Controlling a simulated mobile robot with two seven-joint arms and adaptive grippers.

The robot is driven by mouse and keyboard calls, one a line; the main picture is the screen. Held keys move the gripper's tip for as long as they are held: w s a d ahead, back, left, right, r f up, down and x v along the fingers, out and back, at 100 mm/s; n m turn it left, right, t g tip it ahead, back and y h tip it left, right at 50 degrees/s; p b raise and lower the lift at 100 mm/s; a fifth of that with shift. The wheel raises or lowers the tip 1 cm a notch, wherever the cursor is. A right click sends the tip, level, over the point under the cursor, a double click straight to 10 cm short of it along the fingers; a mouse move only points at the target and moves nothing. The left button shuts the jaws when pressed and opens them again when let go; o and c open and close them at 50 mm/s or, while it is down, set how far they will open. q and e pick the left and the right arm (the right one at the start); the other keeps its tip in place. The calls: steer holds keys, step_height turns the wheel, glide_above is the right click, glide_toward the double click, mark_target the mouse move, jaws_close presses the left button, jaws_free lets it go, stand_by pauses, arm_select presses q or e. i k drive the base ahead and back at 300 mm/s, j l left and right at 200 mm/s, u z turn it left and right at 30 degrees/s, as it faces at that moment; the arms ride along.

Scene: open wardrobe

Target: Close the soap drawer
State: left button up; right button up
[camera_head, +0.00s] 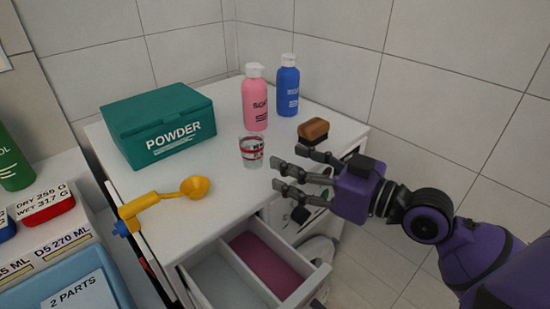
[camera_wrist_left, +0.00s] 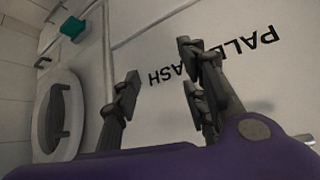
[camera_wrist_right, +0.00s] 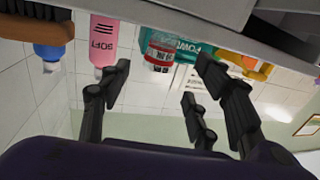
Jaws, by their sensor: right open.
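The drawer (camera_head: 322,273) in the white cabinet is pulled out at the bottom of the head view. It is divided into a pale compartment and one with a pink floor (camera_head: 266,266); both look empty where they show. I cannot tell from any label that it is the soap drawer. My right gripper (camera_head: 288,172) is open and empty, above and behind the drawer, near the cabinet top's right edge. Its fingers also show apart in the right wrist view (camera_wrist_right: 165,100). My left gripper (camera_wrist_left: 160,90) shows only in the left wrist view, fingers apart, before a white lettered surface.
A blue bin (camera_head: 65,285) stands at left. Tiled floor lies open at right.

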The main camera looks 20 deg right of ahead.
mark_target(249, 266)
steer(key=z, duration=0.85)
steer(key=k+z, duration=0.3)
steer(key=k, duration=0.6)
